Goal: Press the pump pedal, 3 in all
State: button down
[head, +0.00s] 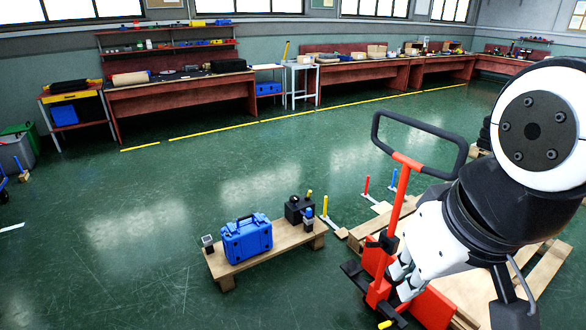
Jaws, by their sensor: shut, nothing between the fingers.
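A red-orange pallet jack (399,203) with a black loop handle (424,132) stands at the lower right. A black bar (356,276) sticks out low at its left side; I cannot tell surely whether this is the pump pedal. My gripper (402,283) points down beside the jack's lower column, with its silver fingers close together and nothing seen between them. It overlaps the jack in the picture, and I cannot tell whether it touches it. My wrist and arm hide part of the jack's right side.
Wooden pallets (541,279) lie behind and right of the jack. A low wooden bench (222,267) to the left carries a blue case (246,239) and small dark devices. Coloured posts (366,186) stand behind the jack. The green floor at left is open; workbenches line the back wall.

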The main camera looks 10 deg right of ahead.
aim_at(352, 267)
jog(key=z, duration=0.55)
jog(key=i+j+z, duration=0.25)
jog(key=j+z, duration=0.25)
jog(key=j, duration=0.2)
